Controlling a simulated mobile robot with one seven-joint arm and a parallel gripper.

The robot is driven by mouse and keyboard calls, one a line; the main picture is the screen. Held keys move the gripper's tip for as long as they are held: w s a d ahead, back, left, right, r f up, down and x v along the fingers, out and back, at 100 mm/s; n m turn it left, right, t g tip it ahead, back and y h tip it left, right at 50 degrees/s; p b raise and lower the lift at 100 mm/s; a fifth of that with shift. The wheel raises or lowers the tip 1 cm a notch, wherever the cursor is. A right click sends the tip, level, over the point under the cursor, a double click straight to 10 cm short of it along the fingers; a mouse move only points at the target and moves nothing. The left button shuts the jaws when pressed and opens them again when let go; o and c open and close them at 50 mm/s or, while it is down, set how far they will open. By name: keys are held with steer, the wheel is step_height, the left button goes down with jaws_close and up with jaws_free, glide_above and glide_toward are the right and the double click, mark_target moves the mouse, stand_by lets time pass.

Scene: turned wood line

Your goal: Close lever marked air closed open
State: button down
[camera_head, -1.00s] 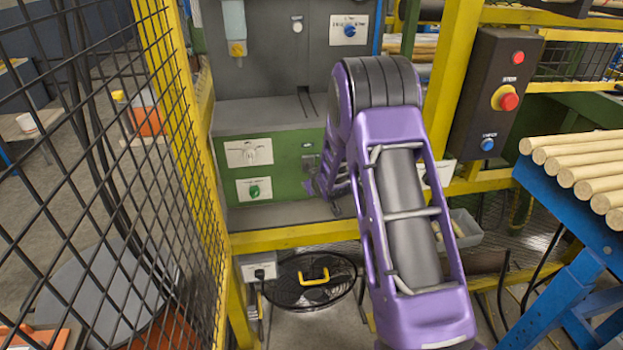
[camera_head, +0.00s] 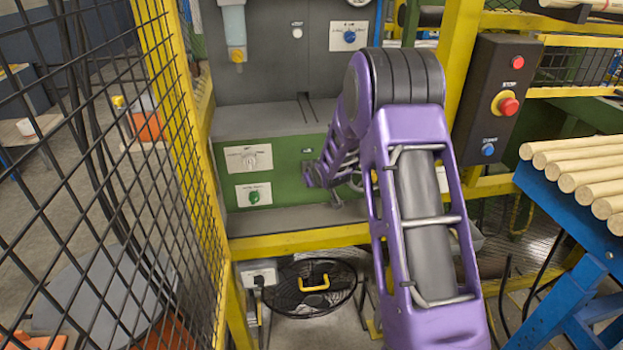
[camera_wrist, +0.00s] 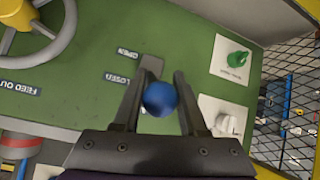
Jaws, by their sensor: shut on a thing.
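In the wrist view, the lever's round blue knob (camera_wrist: 160,98) sits between the two dark fingers of my gripper (camera_wrist: 155,80). My gripper is shut on it. A grey plate (camera_wrist: 151,66) shows on the green panel (camera_wrist: 85,52) just beyond the knob, and most of the lever's shaft is hidden. The labels OPEN (camera_wrist: 128,53) and CLOSED (camera_wrist: 116,78) appear upside down beside it; the knob is nearer CLOSED in the picture.
A white switch (camera_head: 249,160) and a green knob (camera_head: 254,196) are on the panel's left. A handwheel (camera_wrist: 62,45) is at the wrist view's upper left. Yellow posts and mesh fence (camera_head: 100,180) bound the left. A control box (camera_head: 495,100) and wooden rods (camera_head: 580,165) are right.

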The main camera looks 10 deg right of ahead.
steer(key=shift+w+r, duration=0.1)
steer(key=shift+r, duration=0.15)
stand_by(0.7)
steer(key=c, duration=0.6)
jaws_free()
steer(key=shift+c, duration=0.2)
steer(key=shift+o, duration=0.9)
steer(key=shift+f, duration=0.15)
steer(key=p+v, duration=0.1)
steer(key=v, duration=1.6)
steer(key=shift+s, duration=0.3)
